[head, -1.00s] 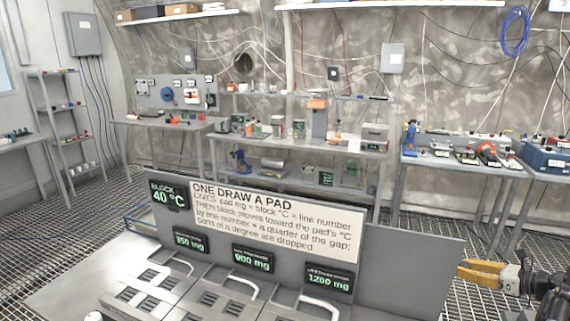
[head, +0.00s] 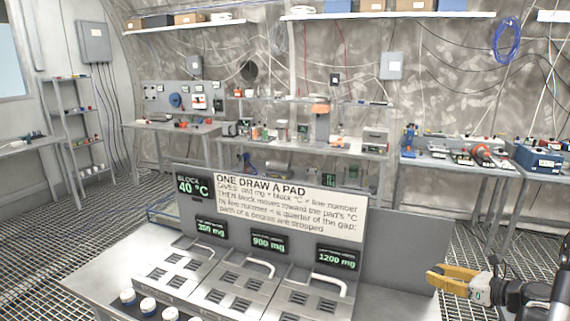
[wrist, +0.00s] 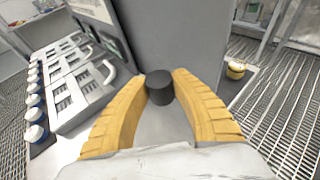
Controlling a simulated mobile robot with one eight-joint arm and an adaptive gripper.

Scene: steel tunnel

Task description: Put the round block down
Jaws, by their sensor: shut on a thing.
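The round block (wrist: 159,87) is a dark grey cylinder. In the wrist view it stands upright between the tips of my yellow gripper fingers (wrist: 160,84), which are shut on it. Pale bench surface shows below it, but I cannot tell whether the block touches it. In the head view my gripper (head: 434,279) is at the lower right, beside the right end of the grey upright panel (head: 405,245). The block cannot be made out there.
The bench carries a metal unit (head: 225,290) with several slotted pads and handles. Several white-capped jars (head: 148,306) line its front. The sign (head: 290,205) reads "ONE DRAW A PAD"; the block display (head: 193,186) reads 40 °C.

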